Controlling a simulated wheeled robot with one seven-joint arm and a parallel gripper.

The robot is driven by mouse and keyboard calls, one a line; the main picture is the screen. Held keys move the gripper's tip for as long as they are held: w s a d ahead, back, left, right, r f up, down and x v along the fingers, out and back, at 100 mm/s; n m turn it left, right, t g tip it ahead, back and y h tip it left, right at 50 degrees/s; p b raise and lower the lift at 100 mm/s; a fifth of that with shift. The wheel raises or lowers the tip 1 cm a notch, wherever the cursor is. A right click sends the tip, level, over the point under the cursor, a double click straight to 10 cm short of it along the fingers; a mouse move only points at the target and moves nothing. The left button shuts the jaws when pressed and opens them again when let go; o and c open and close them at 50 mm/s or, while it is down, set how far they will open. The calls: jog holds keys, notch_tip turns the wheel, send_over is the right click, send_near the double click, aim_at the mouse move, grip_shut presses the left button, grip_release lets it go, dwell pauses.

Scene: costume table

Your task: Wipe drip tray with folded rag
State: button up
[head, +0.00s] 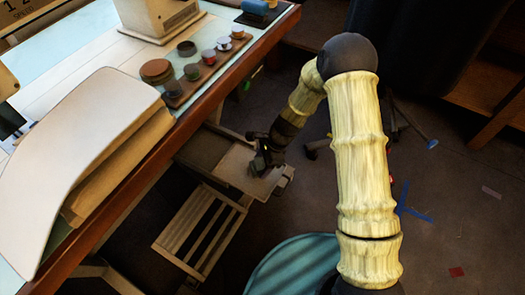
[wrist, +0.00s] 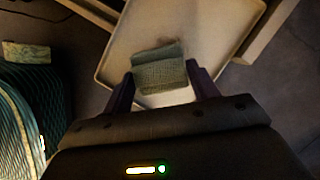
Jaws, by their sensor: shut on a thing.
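The drip tray (wrist: 118,62) is a pale, shallow tray with a raised rim, below the table's edge; it also shows in the head view (head: 236,166). The folded rag (wrist: 158,73) is a small grey-green woven pad between my fingers. My gripper (wrist: 160,78) is shut on the rag, one finger at each side, over the tray's floor. In the head view my gripper (head: 264,162) reaches down to the tray, and the rag is too hidden to make out there. Whether the rag touches the tray floor I cannot tell.
The worktable (head: 190,118) runs along the left, with spools (head: 192,71) and a white sewing machine (head: 160,15) on it. A slatted wooden piece (head: 200,232) stands in front of the tray. A teal rounded thing (head: 295,268) is nearer. Open floor (head: 450,215) lies right.

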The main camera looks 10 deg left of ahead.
notch_tip(320, 180, up, 4)
jog(key=p, duration=0.3)
jog(key=shift+w+d+p, duration=0.1)
jog(key=shift+p, duration=0.25)
jog(key=shift+r+p, duration=0.7)
jog(key=shift+w+d+r, duration=0.1)
jog(key=shift+d+r, duration=0.1)
jog(key=shift+r, duration=0.15)
jog(key=w+d+r+n+g+h+p, duration=0.1)
jog(key=d+r+n+p, duration=0.3)
jog(key=d, duration=0.7)
jog(key=w+d+r+n+g+h+p, duration=0.2)
jog(key=w+d+r+n+h+p, duration=0.1)
jog(key=d+r+n, duration=0.6)
jog(key=w+d+r+p, duration=0.1)
jog(key=d+r, duration=0.1)
jog(key=d, duration=0.1)
jog(key=shift+r, duration=0.15)
jog(key=shift+w, duration=0.1)
